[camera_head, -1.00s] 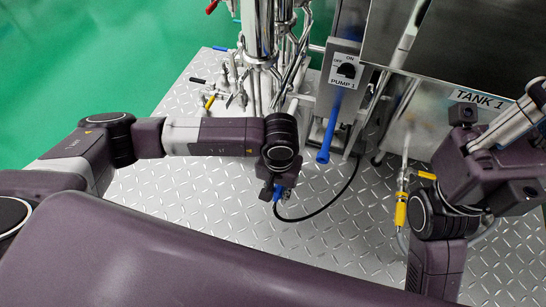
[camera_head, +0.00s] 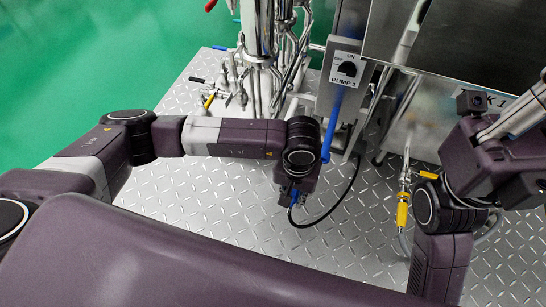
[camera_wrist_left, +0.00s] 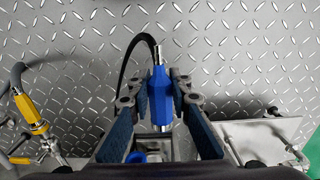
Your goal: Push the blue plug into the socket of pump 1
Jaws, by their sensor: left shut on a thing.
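The blue plug (camera_head: 293,199) is in my left gripper (camera_head: 292,197), with a black cable curving away from it. In the left wrist view the plug (camera_wrist_left: 160,92) sits between the two fingers (camera_wrist_left: 160,98), which are shut on it. Its cable end points up in that view. Pump 1 (camera_head: 345,72) is a grey box with a black ON/OFF knob, up and to the right of my left gripper. I cannot make out its socket. My right arm (camera_head: 436,215) is at the right; its fingertips cannot be made out.
A blue rod (camera_head: 332,130) hangs below pump 1, partly behind my left wrist. Steel pipes (camera_head: 262,45) stand left of the pump, and the tank (camera_head: 455,50) is at the right. A yellow fitting (camera_head: 402,212) is near my right arm. Bare tread-plate floor (camera_head: 215,185) lies around.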

